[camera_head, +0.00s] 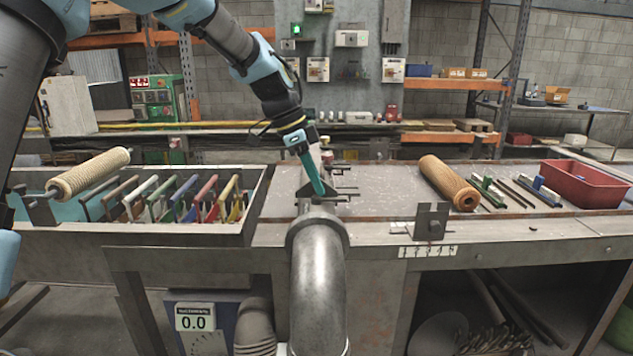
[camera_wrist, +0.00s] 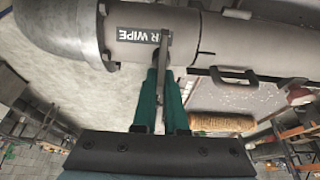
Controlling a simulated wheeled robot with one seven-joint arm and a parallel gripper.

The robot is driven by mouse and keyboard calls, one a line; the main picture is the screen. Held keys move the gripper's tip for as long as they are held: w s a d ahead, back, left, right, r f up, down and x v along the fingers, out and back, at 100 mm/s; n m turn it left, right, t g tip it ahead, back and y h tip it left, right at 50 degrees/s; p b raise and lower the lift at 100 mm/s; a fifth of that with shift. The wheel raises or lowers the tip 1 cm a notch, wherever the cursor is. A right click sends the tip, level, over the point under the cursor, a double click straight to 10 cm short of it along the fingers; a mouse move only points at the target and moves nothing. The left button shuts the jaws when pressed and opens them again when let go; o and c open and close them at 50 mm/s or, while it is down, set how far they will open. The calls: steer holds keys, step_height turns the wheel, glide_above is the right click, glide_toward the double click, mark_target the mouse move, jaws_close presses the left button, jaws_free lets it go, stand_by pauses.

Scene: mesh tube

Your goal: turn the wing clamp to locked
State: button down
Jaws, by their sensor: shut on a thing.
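The tube housing (camera_head: 313,207) lies on the bench in the middle of the head view, with a large grey elbow pipe (camera_head: 318,285) at its near end. In the wrist view the housing (camera_wrist: 215,35) runs across the top and carries a label ending in "WIPE". The wing clamp (camera_wrist: 165,38) is a thin grey metal lever crossing the housing beside that label. My gripper (camera_head: 318,192) reaches down to the housing from above. Its green fingers (camera_wrist: 162,80) are shut on the lever's end, which is partly hidden between them. The lever's lock position cannot be read.
A handle (camera_wrist: 232,75) projects from the housing near the fingers.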

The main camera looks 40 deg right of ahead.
steer(key=shift+n+b, duration=0.3)
steer(key=n+t+b, duration=0.1)
steer(key=n+b, duration=0.1)
steer(key=shift+f+n+h, duration=0.15)
steer(key=shift+n+h, duration=0.15)
steer(key=shift+h, duration=0.1)
steer(key=n+t+b, duration=0.1)
steer(key=n+t, duration=0.1)
steer(key=n, duration=0.3)
steer(key=n+t, duration=0.1)
steer(key=n, duration=0.1)
steer(key=n+b, duration=0.1)
steer(key=n, duration=0.2)
steer(key=shift+s+t, duration=0.1)
steer(key=shift+t, duration=0.3)
steer(key=n+t+y+b, duration=0.1)
steer(key=n, duration=0.3)
steer(key=shift+n, duration=0.3)
steer(key=c, duration=1)
jaws_free()
steer(key=shift+o, duration=0.2)
